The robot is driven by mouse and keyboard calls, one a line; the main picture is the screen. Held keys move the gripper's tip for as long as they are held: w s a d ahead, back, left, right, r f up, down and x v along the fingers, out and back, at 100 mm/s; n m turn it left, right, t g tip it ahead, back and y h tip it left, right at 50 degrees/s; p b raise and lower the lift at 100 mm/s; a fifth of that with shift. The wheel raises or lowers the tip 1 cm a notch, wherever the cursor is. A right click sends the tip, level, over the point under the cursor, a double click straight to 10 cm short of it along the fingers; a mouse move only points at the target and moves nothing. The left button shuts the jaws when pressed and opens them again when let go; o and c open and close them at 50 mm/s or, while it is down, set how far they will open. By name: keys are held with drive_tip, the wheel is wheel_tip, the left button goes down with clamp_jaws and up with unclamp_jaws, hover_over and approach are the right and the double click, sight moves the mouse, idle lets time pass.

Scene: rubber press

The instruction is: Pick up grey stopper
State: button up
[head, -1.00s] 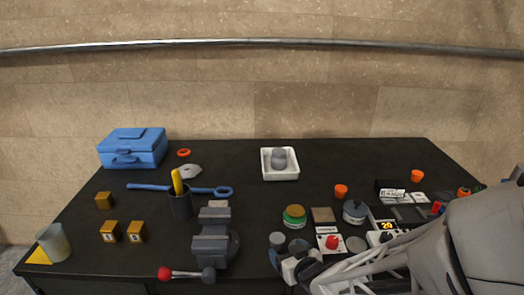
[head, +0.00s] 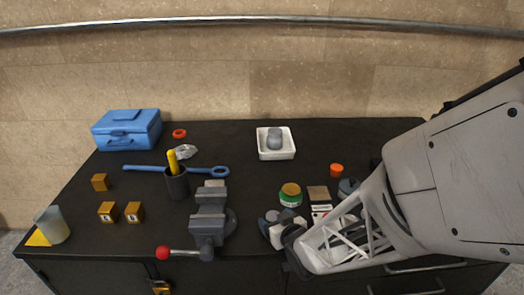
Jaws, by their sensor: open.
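A grey rounded piece, which looks like the grey stopper (head: 274,138), stands upright in a square white tray (head: 262,153) at the back middle of the table in the head view. My gripper (head: 272,222) is at the front middle of the table, nearer the camera than the tray and well apart from it. It is open. Its fingers are small and partly overlapped by my pale arm, so the gap between them is hard to make out.
A dark grey vise (head: 210,217) stands left of my gripper. A green-and-brown round tin (head: 290,195) and a brown block (head: 318,194) are close to its right. A blue toolbox (head: 127,130) stands back left. The table between tray and tin is clear.

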sight(276, 212)
drive_tip(key=c, duration=0.9)
drive_tip(key=shift+c, duration=0.2)
drive_tip(key=shift+r, duration=0.15)
drive_tip(key=shift+r, duration=1.5)
drive_tip(key=shift+s+d+r, duration=0.1)
drive_tip(key=shift+s+r, duration=0.1)
drive_tip(key=shift+s, duration=0.1)
drive_tip(key=s+d+r, duration=0.1)
drive_tip(key=s+d, duration=0.2)
drive_tip(key=s, duration=1.1)
drive_tip(key=shift+s+r, duration=0.15)
drive_tip(key=shift+s, duration=0.25)
drive_tip(key=shift+s+d, duration=0.1)
